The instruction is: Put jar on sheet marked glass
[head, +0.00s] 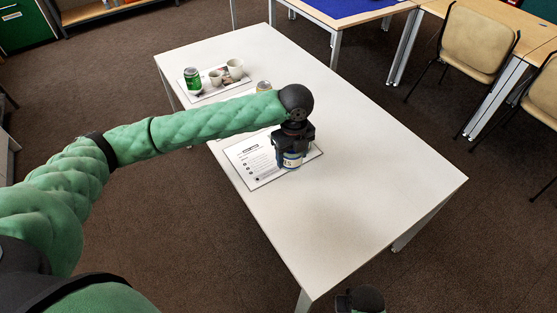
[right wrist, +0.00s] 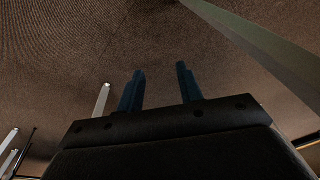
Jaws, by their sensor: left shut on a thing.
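My left gripper (head: 293,150) is shut on a jar (head: 292,160) with a blue band, at the right part of a white printed sheet (head: 262,172) in the head view. The gripper hides the jar's upper part. I cannot tell whether the jar touches the sheet. The sheet's printing is too small to read. My right gripper (right wrist: 158,85) shows in the right wrist view with its two blue fingers apart and nothing between them, over the carpet.
The sheet lies on a long white table (head: 390,180). At its far end another sheet (head: 211,94) bears a green can (head: 192,79) and pale cups (head: 235,69). A yellowish item (head: 263,86) stands behind my left arm. The table's near right part is clear. Chairs (head: 478,45) stand beyond.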

